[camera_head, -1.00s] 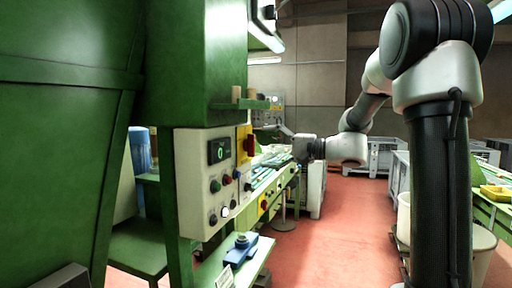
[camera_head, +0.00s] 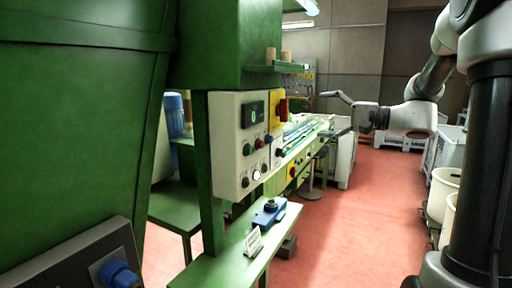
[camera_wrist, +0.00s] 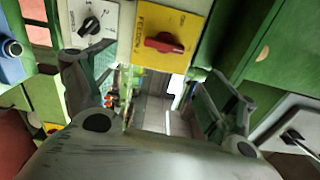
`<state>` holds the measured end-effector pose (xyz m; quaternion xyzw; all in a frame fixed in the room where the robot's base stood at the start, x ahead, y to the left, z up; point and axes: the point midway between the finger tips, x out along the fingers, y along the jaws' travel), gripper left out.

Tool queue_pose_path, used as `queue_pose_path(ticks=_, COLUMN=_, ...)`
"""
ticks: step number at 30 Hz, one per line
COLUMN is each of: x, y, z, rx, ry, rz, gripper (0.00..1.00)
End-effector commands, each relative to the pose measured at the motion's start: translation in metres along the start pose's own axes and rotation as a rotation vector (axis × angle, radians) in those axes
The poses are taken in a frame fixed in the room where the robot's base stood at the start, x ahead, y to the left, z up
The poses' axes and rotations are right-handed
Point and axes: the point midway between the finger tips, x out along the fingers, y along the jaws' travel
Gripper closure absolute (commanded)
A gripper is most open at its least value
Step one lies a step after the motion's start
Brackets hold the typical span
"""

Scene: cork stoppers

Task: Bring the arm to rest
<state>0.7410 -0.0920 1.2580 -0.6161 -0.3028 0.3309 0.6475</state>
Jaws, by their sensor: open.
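My gripper (camera_head: 345,98) is at the end of my arm, right of the control panel in the head view. In the wrist view my gripper (camera_wrist: 155,95) has its two fingers wide apart with nothing between them. Two cork stoppers (camera_head: 270,56) (camera_head: 287,56) stand on a green shelf (camera_head: 275,68) above the panel, away from the gripper.
The pale control panel (camera_head: 228,145) carries buttons and a yellow plate with a red switch (camera_wrist: 165,43). A blue device (camera_head: 268,213) lies on a green bench (camera_head: 215,268). Pale buckets (camera_head: 443,185) stand at right. Red floor (camera_head: 360,200) is clear in the middle.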

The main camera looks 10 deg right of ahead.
Motion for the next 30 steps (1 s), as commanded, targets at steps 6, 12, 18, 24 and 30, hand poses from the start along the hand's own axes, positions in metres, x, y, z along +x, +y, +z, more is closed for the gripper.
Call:
queue_pose_path(ticks=6, x=-0.045, y=0.106, z=0.030, rx=0.155, ry=-0.004, rz=0.402, gripper=0.14)
queue_pose_path(ticks=12, x=-0.141, y=0.181, z=0.118, rx=0.008, ry=-0.068, rz=1.001, gripper=0.14)
queue_pose_path(ticks=18, x=-0.216, y=0.180, z=0.153, rx=-0.425, ry=-0.112, rz=1.378, gripper=0.14)
queue_pose_path(ticks=24, x=-0.224, y=0.162, z=0.175, rx=-0.725, ry=-0.149, rz=1.419, gripper=0.14)
queue_pose_path(ticks=30, x=-0.213, y=0.151, z=0.183, rx=-0.813, ry=-0.157, rz=1.371, gripper=0.14)
